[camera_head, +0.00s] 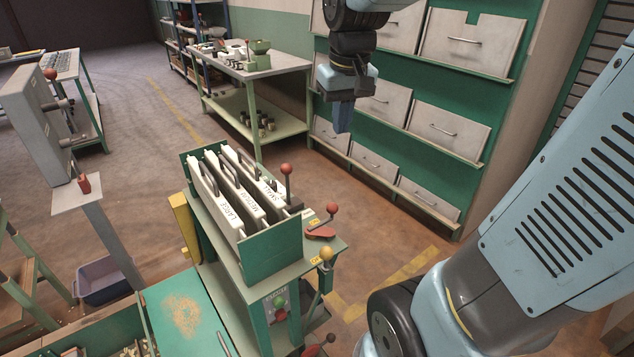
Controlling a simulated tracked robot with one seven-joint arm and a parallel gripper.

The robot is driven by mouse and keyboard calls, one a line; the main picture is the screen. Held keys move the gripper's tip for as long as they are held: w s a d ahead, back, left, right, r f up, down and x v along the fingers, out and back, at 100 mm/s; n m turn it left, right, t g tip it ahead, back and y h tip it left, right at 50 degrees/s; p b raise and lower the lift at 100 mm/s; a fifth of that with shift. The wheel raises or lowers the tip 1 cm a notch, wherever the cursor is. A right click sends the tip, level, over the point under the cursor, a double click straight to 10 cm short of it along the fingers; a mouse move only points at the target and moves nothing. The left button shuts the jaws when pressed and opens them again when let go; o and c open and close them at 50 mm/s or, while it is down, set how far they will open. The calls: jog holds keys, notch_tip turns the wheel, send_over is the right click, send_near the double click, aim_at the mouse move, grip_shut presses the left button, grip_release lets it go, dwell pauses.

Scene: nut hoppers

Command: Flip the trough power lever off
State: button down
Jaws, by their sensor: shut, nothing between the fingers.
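Several levers stand on the green hopper stand (285,246), and I cannot tell which one is the trough power lever. An upright red-ball lever (287,170) rises beside the labelled white plates. A second red-ball lever (332,209) sits on the stand's right-hand shelf, and a yellow-ball lever (326,254) is at its front edge. Another red knob (330,338) shows low at the bottom edge. My gripper (342,130) is shut and empty, pointing down in the air above and to the right of the levers, apart from them.
A grey cabinet (36,115) with a red ball stands at left, near a post with a red handle (84,183). A green tray (150,310) lies in front. A workbench (262,66) and grey drawers (448,124) are behind. Open floor lies between stand and drawers.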

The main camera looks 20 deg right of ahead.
jog(key=w+f+g, duration=0.5)
jog(key=w+f, duration=0.7)
jog(key=w, duration=0.3)
jog(key=shift+a+f+n, duration=0.25)
jog(key=shift+f+n, duration=0.15)
jog(key=s+f, duration=0.7)
jog(key=f, duration=0.3)
jog(key=shift+d+f, duration=0.15)
jog(key=shift+d, duration=0.3)
jog(key=shift+d, duration=0.1)
